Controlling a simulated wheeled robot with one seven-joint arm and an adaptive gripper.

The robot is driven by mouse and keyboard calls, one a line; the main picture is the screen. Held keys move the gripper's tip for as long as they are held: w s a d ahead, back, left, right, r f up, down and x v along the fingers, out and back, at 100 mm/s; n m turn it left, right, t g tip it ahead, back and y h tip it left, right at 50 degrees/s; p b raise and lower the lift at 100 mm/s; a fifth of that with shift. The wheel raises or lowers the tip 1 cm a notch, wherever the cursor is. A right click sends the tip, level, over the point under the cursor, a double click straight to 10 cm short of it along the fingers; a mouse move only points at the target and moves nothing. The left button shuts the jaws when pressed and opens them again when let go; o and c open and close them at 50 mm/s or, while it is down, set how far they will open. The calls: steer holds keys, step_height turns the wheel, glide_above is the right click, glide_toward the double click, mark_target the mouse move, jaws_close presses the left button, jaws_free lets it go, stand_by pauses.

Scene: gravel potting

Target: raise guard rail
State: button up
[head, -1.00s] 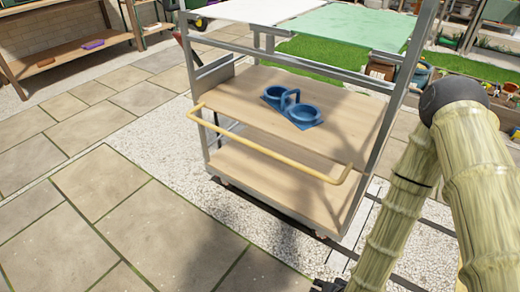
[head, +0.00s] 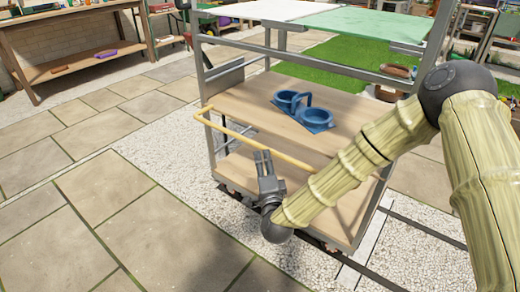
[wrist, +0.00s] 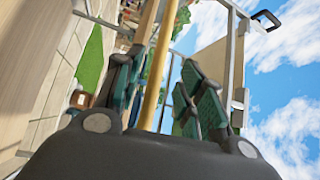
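The guard rail is a yellow bar (head: 235,130) across the near side of a grey-framed cart, in its low position at about the level of the wooden shelf. My gripper (head: 263,155) is at the middle of the rail, pointing up at it from the near side. In the wrist view the rail (wrist: 162,65) runs between the two fingers of my gripper (wrist: 160,85), with a gap visible on both sides. The fingers are apart and not closed on the bar.
The cart's wooden shelf (head: 245,100) carries a blue double-cup holder (head: 316,116). A green panel (head: 365,25) and a white panel lie on top. A wooden bench (head: 80,62) stands at the back left. The paving on the left is clear.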

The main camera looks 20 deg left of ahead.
mark_target(260, 147)
steer(key=b+x, duration=0.1)
steer(key=x, duration=0.6)
steer(key=shift+w+a+b, duration=0.15)
steer(key=shift+w+b, duration=0.1)
steer(key=shift+b, duration=0.15)
jaws_close()
